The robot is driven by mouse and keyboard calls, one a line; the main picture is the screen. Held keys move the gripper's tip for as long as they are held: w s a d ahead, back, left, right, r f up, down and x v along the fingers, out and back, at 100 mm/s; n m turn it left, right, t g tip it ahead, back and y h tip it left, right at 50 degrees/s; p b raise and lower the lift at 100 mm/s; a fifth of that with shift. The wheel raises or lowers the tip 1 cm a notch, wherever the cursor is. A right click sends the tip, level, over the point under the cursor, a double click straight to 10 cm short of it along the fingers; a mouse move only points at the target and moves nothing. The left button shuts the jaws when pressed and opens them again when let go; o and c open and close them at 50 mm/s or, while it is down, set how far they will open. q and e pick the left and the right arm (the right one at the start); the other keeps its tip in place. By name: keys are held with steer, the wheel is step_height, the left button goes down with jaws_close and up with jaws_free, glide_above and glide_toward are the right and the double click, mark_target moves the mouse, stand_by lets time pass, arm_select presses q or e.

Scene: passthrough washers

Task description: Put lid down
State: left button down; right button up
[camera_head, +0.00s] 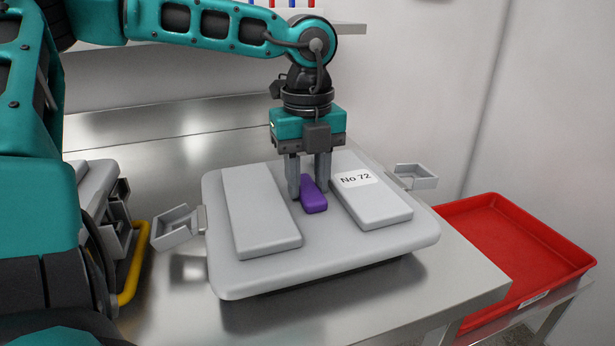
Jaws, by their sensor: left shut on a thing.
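The lid (340,258) is a light grey plate with rounded corners, two raised panels and a "No 72" label. A purple handle (314,200) stands at its middle between the panels. My left gripper (308,190) points down and is shut on the purple handle. Open grey latches, one on the left (177,228) and one on the right (415,177), stick out beside the lid. The lid looks about level, with a dark gap and shadow under its front edge. I cannot tell what it rests on, if anything. My right gripper is not in view.
The steel table (440,300) has free room in front of the lid. A red tray (515,240) stands to the right, beyond the table edge. Another grey unit (95,185) with a yellow bar (133,265) sits at the left, partly behind my arm. A shelf is at the back.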

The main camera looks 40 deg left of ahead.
mark_target(308, 187)
arm_select(q)
steer(key=shift+f, duration=0.15)
steer(key=c, duration=0.7)
jaws_free()
steer(key=shift+c, duration=0.2)
steer(key=shift+r, duration=0.3)
step_height(308, 187, up, 12)
steer(key=p, duration=0.2)
steer(key=shift+f, duration=0.15)
